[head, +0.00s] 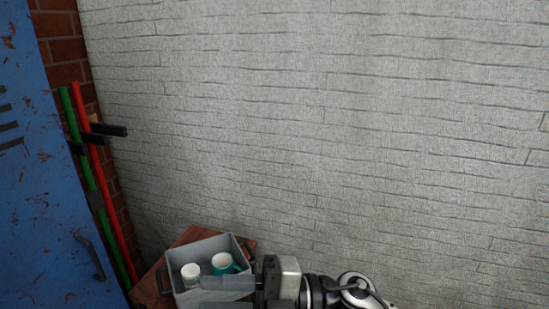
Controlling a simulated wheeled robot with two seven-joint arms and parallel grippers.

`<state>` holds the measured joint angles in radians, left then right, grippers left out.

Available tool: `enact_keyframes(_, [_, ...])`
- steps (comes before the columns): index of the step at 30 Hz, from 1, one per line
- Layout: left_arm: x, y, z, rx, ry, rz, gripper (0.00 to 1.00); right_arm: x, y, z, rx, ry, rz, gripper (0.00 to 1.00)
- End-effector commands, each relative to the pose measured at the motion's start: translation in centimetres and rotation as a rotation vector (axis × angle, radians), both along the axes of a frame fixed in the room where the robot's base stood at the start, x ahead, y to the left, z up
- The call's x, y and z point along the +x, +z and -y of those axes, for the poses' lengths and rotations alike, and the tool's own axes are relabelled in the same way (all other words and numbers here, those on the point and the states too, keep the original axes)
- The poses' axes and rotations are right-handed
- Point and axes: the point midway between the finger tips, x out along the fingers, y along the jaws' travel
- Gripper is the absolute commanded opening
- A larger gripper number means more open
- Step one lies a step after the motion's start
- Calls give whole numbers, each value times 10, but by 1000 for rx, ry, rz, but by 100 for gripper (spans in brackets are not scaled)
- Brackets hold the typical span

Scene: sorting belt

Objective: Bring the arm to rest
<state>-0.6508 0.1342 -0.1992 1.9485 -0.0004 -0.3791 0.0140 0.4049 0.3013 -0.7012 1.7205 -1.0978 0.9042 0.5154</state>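My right gripper (222,292) comes in from the right at the bottom edge, its fingers pointing left over the near part of a grey crate (203,249). Its fingers are seen side-on and partly merge with the crate, so I cannot tell whether they are apart. The crate holds a white cup or jar (190,272) on the left and a teal mug (222,264) with a pale inside on the right. The gripper hides part of the crate's near side. My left gripper is not in view.
The crate stands on a brown wooden surface (150,287) in the corner. A blue scuffed locker (45,190) stands at left. A green pole (84,150) and a red pole (97,165) lean beside it. A pale wall (330,130) fills the back.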

Motion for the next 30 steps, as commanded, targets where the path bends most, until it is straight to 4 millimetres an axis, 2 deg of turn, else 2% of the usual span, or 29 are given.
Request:
enact_keyframes(2, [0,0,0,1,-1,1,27,16,1,18,201,-208,-196,27])
enact_keyframes(4, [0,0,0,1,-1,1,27,36,-12,45,327,-411,-374,27])
enact_keyframes(5, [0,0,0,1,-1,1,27,43,-23,59,366,-502,-455,27])
enact_keyframes(6, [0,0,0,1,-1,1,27,50,-43,79,407,-625,-568,27])
enact_keyframes(8, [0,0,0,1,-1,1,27,54,-78,110,439,-797,-734,27])
enact_keyframes(11, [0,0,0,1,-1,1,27,41,-140,153,433,-1033,-981,27])
enact_keyframes(12, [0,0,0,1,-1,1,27,31,-164,167,417,-1112,-1074,27])
enact_keyframes(15, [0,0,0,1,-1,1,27,-3,-216,196,359,-1270,-1283,27])
enact_keyframes(18, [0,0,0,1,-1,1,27,-38,-253,214,297,-1375,-1446,27])
enact_keyframes(21, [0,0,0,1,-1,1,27,-65,-275,224,248,-1432,-1555,27])
enact_keyframes(25, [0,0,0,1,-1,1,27,-81,-287,229,215,-1462,-1617,27])
enact_keyframes(30, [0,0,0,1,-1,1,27,-81,-287,229,214,-1464,-1619,27])
